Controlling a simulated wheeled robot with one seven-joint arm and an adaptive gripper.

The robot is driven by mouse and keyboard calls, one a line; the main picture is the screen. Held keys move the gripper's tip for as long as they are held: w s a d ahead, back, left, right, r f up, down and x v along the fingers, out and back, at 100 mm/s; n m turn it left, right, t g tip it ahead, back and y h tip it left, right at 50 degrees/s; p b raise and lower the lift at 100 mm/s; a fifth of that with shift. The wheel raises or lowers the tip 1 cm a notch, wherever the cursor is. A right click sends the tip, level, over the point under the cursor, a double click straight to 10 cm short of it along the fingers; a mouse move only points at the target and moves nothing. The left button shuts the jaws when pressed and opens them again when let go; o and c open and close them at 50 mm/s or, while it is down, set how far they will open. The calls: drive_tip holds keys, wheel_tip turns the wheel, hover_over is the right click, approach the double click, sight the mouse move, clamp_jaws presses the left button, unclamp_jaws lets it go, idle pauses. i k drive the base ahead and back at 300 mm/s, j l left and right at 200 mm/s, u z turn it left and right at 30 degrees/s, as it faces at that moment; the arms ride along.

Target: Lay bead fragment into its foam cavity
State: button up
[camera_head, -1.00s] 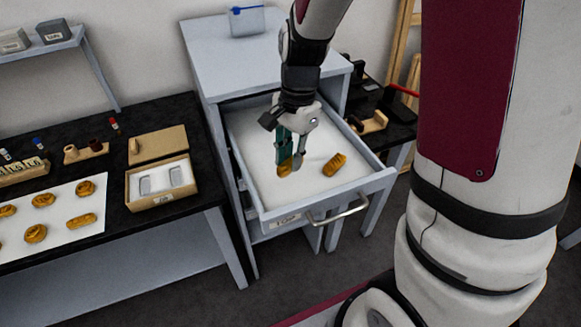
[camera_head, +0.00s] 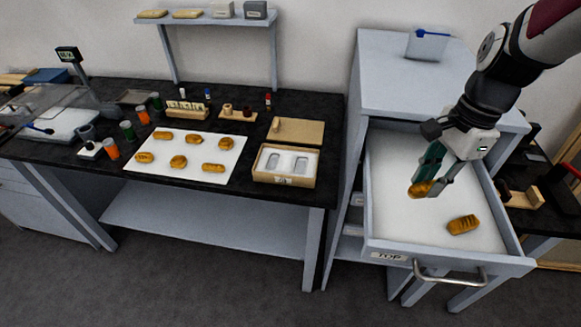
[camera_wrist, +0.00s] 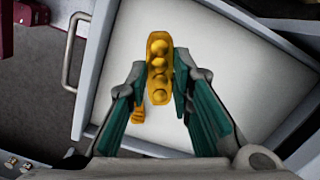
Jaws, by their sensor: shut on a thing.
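My gripper (camera_head: 432,184) is shut on a gold bead fragment (camera_head: 419,190), over the open top drawer (camera_head: 400,228). In the wrist view the bead fragment (camera_wrist: 158,62) is a long gold piece with a row of round beads, held between the green-padded fingers (camera_wrist: 163,88). I cannot tell how far it is above the drawer floor. A foam-lined box (camera_head: 284,181) stands on the black bench at the left. Its white foam shows two grey-outlined cavities (camera_head: 273,158) (camera_head: 299,164), both looking empty.
A second gold fragment (camera_head: 463,225) lies on the drawer floor; it also shows in the wrist view (camera_wrist: 138,115). Several gold pieces lie on a white sheet (camera_head: 215,175). A tan lid (camera_head: 296,131) lies behind the box. The drawer's walls and cabinet (camera_head: 368,80) stand between gripper and bench.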

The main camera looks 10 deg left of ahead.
sight(274, 163)
drive_tip(key=i+j, duration=0.1)
drive_tip(key=j, duration=0.25)
drive_tip(key=i+j, duration=0.1)
drive_tip(key=j, duration=0.25)
drive_tip(key=i+j, duration=0.1)
drive_tip(key=j, duration=0.3)
drive_tip(key=i+j, duration=0.1)
drive_tip(key=j, duration=0.25)
drive_tip(key=i+j, duration=0.1)
drive_tip(key=j, duration=0.25)
